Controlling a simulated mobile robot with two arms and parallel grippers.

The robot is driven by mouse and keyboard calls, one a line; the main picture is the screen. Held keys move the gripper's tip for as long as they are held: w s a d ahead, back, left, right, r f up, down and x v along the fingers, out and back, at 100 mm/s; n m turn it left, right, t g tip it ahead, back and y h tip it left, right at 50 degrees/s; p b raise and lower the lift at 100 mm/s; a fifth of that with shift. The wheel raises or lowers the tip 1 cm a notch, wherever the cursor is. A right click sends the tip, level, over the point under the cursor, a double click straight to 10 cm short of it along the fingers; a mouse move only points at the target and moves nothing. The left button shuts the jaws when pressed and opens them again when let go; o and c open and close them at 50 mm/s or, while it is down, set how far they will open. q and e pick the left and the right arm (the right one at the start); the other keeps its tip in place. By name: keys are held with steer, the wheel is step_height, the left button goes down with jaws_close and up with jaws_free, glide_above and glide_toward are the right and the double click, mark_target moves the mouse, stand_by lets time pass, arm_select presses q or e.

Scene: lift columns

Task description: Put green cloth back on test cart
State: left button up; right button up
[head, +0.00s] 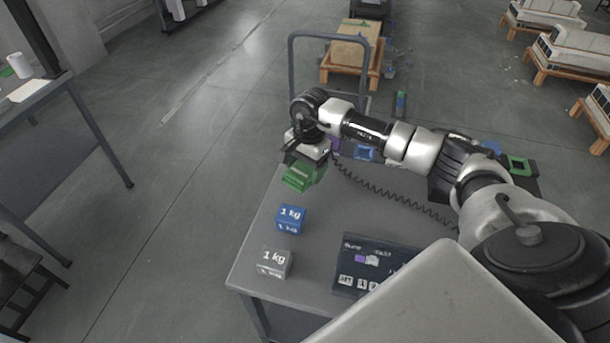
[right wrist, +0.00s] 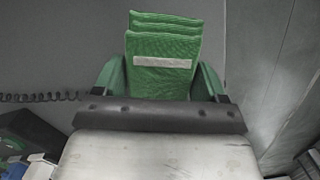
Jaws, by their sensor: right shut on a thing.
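The green cloth (head: 301,177) is a folded stack with a pale label, and it also shows in the right wrist view (right wrist: 161,80). My right gripper (head: 306,164) is shut on it, with a green finger on each side of the cloth in the wrist view. The cloth is over the left side of the grey test cart (head: 260,238), behind the blue block. I cannot tell whether it touches the cart top. My left gripper is not in view.
On the cart stand a blue 1 kg block (head: 291,219), a grey 1 kg block (head: 275,262) and a dark display panel (head: 362,266). A coiled cable (head: 385,194) runs across the top. The cart handle (head: 291,62) rises behind. A table (head: 45,100) stands at left.

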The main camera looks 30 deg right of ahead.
steer(key=shift+f, duration=0.3)
step_height(320, 180, down, 3)
steer(key=shift+f+p, duration=0.15)
steer(key=shift+p, duration=0.3)
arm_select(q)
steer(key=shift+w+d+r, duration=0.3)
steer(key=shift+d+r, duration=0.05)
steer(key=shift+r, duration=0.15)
arm_select(e)
steer(key=shift+f, duration=0.1)
steer(key=shift+f, duration=0.15)
steer(key=o, duration=0.9)
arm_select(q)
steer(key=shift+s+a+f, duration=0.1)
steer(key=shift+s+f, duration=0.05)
